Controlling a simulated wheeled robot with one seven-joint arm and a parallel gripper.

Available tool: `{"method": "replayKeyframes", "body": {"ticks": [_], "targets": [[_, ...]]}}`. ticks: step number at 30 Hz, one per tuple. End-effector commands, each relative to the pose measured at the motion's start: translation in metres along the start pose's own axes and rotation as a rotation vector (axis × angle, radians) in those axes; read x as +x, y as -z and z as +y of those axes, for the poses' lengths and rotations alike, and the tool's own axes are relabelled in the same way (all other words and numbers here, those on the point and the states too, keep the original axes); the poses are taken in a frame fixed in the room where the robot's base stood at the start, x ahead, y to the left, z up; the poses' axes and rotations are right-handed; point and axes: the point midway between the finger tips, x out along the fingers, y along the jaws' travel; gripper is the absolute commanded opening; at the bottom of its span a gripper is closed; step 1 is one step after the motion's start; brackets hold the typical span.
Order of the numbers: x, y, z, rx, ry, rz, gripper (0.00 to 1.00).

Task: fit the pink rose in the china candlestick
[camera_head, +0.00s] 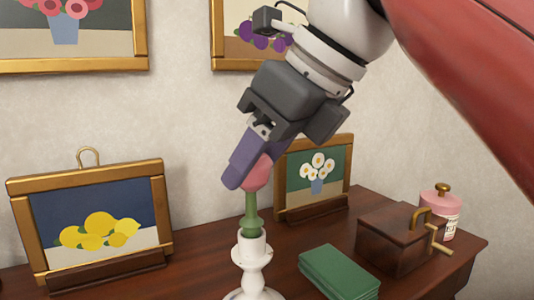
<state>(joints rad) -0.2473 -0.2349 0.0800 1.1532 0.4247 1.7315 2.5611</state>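The pink rose (258,174) is upright with its bloom at my gripper (248,172). The purple fingers cover the bloom's left side and appear closed on it. Its green stem (250,207) points down and widens near the bottom. The white china candlestick (252,255) stands on the dark wooden top directly below the rose. The stem's lower end meets the candlestick's mouth in this view. I cannot tell whether it is inside the socket or just above or in front of it. The candlestick's base is cut off by the lower picture edge.
A framed lemon picture (90,222) stands at left on the wooden top (205,262). A framed flower picture (314,176) stands behind my gripper. To the right are a green book (338,272), a brown box with a crank (392,240) and a pink jar (440,205).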

Motion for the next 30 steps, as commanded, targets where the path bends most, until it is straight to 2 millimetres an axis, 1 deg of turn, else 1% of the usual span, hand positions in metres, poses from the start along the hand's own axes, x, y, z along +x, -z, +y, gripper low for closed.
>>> {"method": "replayKeyframes", "body": {"ticks": [1, 3, 4, 11, 13, 17, 21, 24, 27, 30], "targets": [[0.000, 0.000, 0.000, 0.000, 0.000, 0.000, 0.56], [0.000, 0.000, 0.000, 0.000, 0.000, 0.000, 0.66], [0.000, 0.000, 0.000, 0.000, 0.000, 0.000, 0.67], [-0.001, 0.000, 0.000, 0.000, 0.000, 0.001, 0.67], [-0.004, -0.001, 0.000, 0.001, 0.000, 0.000, 0.67], [-0.021, -0.002, -0.001, 0.001, 0.002, -0.001, 0.67], [-0.047, -0.003, -0.001, 0.002, 0.002, -0.002, 0.67], [-0.062, -0.003, -0.001, 0.001, 0.002, -0.001, 0.67], [-0.072, -0.002, -0.001, 0.001, 0.001, 0.000, 0.67], [-0.078, -0.001, 0.000, 0.000, 0.000, 0.000, 0.67]]}}
